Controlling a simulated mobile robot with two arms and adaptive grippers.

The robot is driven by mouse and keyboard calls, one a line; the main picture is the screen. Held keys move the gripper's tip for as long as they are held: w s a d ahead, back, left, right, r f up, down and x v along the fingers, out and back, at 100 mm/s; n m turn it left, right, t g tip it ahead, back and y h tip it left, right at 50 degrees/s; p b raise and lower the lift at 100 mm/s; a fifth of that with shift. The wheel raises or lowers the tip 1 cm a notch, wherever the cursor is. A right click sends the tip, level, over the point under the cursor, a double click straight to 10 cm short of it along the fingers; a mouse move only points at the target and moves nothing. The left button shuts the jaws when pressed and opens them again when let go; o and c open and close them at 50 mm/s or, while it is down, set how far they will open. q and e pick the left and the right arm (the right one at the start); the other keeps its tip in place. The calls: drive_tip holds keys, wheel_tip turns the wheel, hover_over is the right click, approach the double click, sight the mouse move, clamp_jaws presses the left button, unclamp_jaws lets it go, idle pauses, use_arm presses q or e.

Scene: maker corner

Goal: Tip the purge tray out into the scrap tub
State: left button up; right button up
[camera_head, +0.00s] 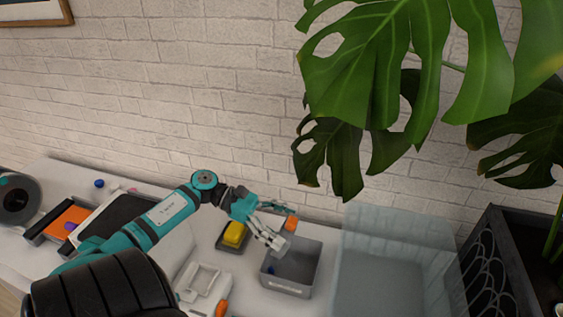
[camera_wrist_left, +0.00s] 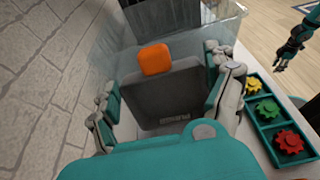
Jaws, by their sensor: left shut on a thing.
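The grey purge tray (camera_head: 311,281), an open-topped box with a pale label, is right of centre in the head view. A small blue piece shows inside. My left gripper (camera_head: 280,226) is at its back-left side, with an orange block (camera_head: 291,223) by the fingers. In the left wrist view the tray (camera_wrist_left: 165,95) lies between the fingers of my left gripper (camera_wrist_left: 165,92), shut on it, with the orange block (camera_wrist_left: 155,58) at its far edge. The clear tub (camera_head: 390,265), apparently the scrap tub, stands right of the tray. Whether the tray touches the table is unclear.
A black crate (camera_head: 490,265) stands right of the tub, under large plant leaves (camera_head: 385,60). A yellow block (camera_head: 234,234) sits left of the tray. A teal holder with several gears (camera_wrist_left: 266,107) shows in the wrist view, with my right gripper (camera_wrist_left: 281,62) beyond. A brick wall stands behind.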

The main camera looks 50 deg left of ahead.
use_arm(q)
wheel_tip(320, 180, up, 6)
drive_tip(key=g+y+p, duration=0.1)
drive_tip(key=g+y, duration=0.1)
drive_tip(key=y, duration=0.2)
drive_tip(key=g+y+p, duration=0.2)
drive_tip(key=y, duration=0.2)
drive_tip(key=g+y+p, duration=0.1)
drive_tip(key=g+y, duration=0.1)
drive_tip(key=y, duration=0.2)
drive_tip(key=shift+f+g+p, duration=0.15)
drive_tip(key=shift+g+p, duration=0.2)
drive_tip(key=shift+g, duration=0.05)
use_arm(e)
wheel_tip(320, 180, up, 6)
drive_tip(key=shift+f, duration=0.1)
